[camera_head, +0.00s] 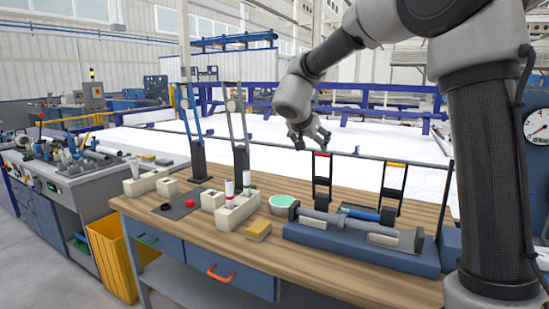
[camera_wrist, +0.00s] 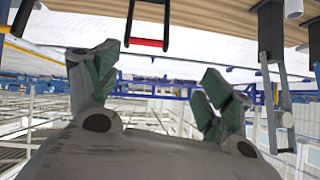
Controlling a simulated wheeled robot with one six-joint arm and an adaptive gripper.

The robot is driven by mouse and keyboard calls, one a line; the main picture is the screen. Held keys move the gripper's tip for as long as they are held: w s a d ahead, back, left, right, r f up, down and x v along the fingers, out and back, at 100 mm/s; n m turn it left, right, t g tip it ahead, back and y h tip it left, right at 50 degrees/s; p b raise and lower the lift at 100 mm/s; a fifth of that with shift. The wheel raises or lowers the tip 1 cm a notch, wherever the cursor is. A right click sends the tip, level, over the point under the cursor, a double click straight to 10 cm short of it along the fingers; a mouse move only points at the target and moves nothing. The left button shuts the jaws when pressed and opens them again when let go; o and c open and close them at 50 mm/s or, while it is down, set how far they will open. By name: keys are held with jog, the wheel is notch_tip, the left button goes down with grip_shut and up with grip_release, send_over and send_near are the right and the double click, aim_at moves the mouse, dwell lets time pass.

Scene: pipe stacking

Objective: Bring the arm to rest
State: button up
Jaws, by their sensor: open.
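My gripper (camera_head: 311,140) is raised in the air above the back edge of the wooden workbench (camera_head: 340,276), left of the red-topped black stand (camera_head: 322,176). In the wrist view, the two green-padded fingers of my gripper (camera_wrist: 154,88) are spread apart with nothing between them. My arm comes in from the upper right in the head view. Grey pipes (camera_head: 345,225) lie on a blue block (camera_head: 350,246) at the right of the bench, and a short blue pipe piece (camera_head: 361,214) lies just behind them.
A yellow-topped stand (camera_head: 392,187) is right of the red-topped one. Two tall posts (camera_head: 240,160) rise on the bench's left half. A green bowl (camera_head: 282,202), a sponge (camera_head: 258,230) and beige holders (camera_head: 238,209) sit mid-bench. A yellow bin (camera_head: 112,262) stands at the left.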

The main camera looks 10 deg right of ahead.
jog(key=w+a+n+t+y, duration=0.2)
jog(key=a+n+t+y, duration=0.15)
jog(key=a+y, duration=0.35)
jog(key=s+f+n+g+y, duration=0.2)
jog(key=s+g, duration=0.1)
jog(key=s, duration=0.6)
jog(key=s+f+n+g+y, duration=0.2)
jog(key=s, duration=0.6)
jog(key=s+d+f+g+h, duration=0.1)
jog(key=s+d+g+h, duration=0.1)
jog(key=s+d, duration=0.7)
jog(key=s+d+g+h, duration=0.1)
jog(key=s+d+h, duration=0.2)
jog(key=s+d, duration=0.7)
jog(key=s+n, duration=0.1)
jog(key=s, duration=0.5)
jog(key=shift+s+f+g, duration=0.35)
jog(key=shift+s, duration=0.05)
